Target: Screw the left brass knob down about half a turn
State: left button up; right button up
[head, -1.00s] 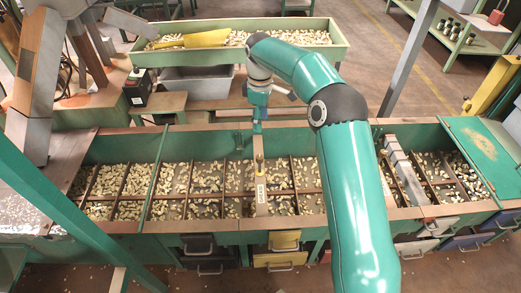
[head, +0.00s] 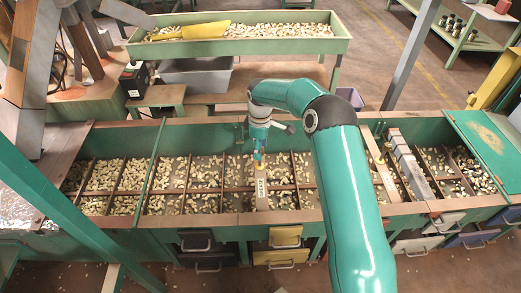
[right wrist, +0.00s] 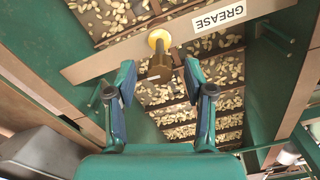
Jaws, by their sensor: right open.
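In the head view my right gripper (head: 258,152) points down over the bar. My left gripper is not in view.
A second knob (head: 380,160) sits on another bar to the right, close to my right arm. The long green hopper (head: 110,233) holds nuts in divided compartments. A green tray (head: 340,46) with nuts and a yellow scoop (head: 205,35) stands behind.

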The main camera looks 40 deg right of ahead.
jog(key=shift+f, duration=0.3)
grip_shut()
